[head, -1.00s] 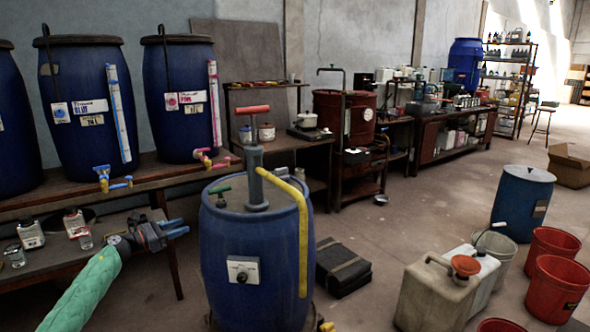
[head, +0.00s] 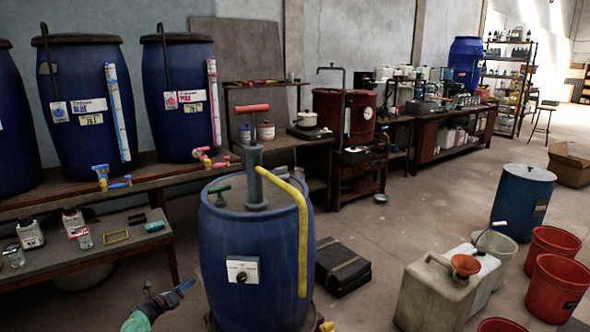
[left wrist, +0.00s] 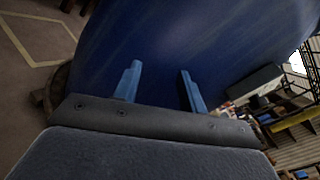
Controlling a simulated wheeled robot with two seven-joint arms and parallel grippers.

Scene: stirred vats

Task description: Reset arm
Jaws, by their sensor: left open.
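My left gripper (head: 178,291) is low in the head view, just left of the large blue drum with the pump. Its two blue fingers stand apart in the left wrist view (left wrist: 157,90), with nothing between them. The blue drum (head: 235,290) fills much of the left wrist view (left wrist: 200,40) beyond the fingers. I cannot tell how far the fingers are from its wall. My right gripper does not show.
A low bench (head: 90,258) with jars and small items stands at the left. Blue barrels (head: 80,100) with taps sit on the shelf behind. A black case (head: 342,268) lies right of the drum. Canisters (head: 435,295) and red buckets (head: 558,285) stand at the right.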

